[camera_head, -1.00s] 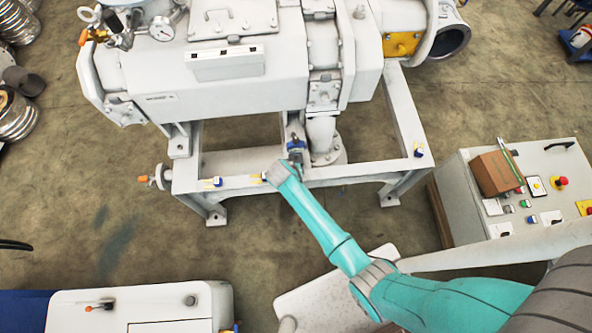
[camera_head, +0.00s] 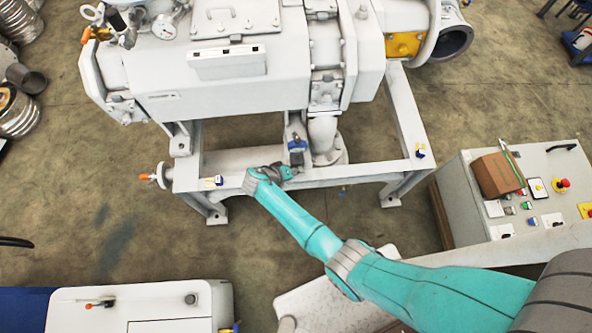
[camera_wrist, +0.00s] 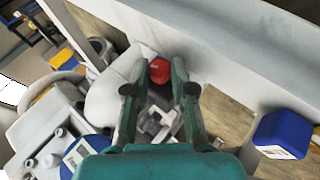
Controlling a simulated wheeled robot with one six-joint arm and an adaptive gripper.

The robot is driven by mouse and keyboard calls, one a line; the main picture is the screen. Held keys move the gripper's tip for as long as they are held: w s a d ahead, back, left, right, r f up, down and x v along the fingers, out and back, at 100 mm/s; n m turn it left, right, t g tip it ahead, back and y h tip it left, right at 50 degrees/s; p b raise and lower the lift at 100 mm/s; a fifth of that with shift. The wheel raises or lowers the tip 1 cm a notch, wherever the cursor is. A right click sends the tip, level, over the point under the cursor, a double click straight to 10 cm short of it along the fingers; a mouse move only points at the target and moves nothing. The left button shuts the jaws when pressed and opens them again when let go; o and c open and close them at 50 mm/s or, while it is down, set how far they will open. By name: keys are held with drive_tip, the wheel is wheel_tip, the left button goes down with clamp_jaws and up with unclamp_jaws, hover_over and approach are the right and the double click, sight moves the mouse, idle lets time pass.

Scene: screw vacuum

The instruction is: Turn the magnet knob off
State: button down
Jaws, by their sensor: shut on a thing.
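In the wrist view, a small red knob (camera_wrist: 159,71) sits between the tips of my gripper (camera_wrist: 156,80). The two dark green fingers are closed in on either side of it; the exact contact is hard to make out. Grey metal parts lie between the fingers, nearer the camera. In the head view, my gripper (camera_head: 286,172) is at the front beam of the machine's frame (camera_head: 350,172), just below a blue block (camera_head: 298,144). The knob cannot be made out there.
Blue-and-white blocks sit on the frame at the left (camera_head: 213,181) and right (camera_head: 420,151). In the wrist view, a blue block (camera_wrist: 284,134) stands right of the fingers and a labelled blue part (camera_wrist: 86,152) at left. A control cabinet (camera_head: 470,215) stands at the right.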

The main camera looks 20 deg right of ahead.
drive_tip(key=shift+f+h, duration=0.1)
drive_tip(key=shift+h, duration=0.4)
drive_tip(key=c, duration=1)
unclamp_jaws()
drive_tip(key=shift+a, duration=0.1)
drive_tip(key=shift+v, duration=3.95)
